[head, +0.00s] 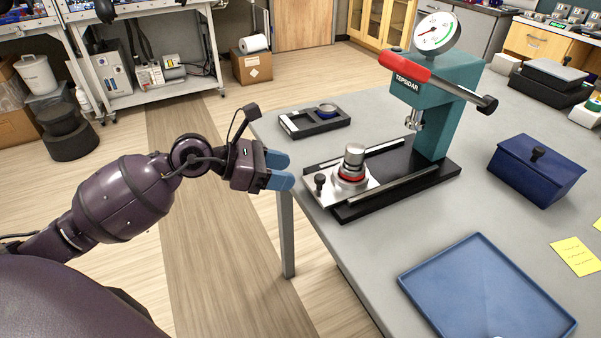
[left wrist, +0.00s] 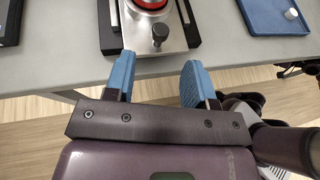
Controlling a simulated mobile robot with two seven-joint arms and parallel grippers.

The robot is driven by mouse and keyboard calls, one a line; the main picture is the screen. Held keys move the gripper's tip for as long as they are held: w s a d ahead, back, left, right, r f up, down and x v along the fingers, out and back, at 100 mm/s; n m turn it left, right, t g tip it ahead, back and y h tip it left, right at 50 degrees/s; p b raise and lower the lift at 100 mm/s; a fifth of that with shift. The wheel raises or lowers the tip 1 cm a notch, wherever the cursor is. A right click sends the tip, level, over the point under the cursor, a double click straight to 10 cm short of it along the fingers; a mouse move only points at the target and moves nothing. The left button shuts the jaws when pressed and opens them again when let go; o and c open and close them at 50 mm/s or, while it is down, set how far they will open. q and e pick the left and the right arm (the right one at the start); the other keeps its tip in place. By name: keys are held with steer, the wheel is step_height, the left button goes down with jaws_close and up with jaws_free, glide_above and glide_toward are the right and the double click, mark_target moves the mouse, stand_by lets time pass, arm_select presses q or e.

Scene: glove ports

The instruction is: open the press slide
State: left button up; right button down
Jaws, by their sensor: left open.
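The teal press (head: 450,95) with a red lever and a dial gauge stands on the table. Its slide (head: 333,193) is a silver plate at the left end of the black rails, clear of the ram. It carries a metal cylinder with a red ring (head: 352,160) and a black knob (head: 320,183) at its outer end. My left gripper (head: 284,171) is open and empty, off the table's left edge, short of the knob. In the left wrist view the knob (left wrist: 160,33) is beyond and roughly between the open blue fingers (left wrist: 158,80), apart from them. My right gripper is not in view.
A black holder (head: 315,121) with a round part lies behind the slide. A blue tray (head: 485,290) is at the front, with a small white piece in it in the left wrist view (left wrist: 291,14). A blue lidded box (head: 535,172) stands right of the press.

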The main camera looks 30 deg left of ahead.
arm_select(q)
steer(key=shift+v, duration=2.35)
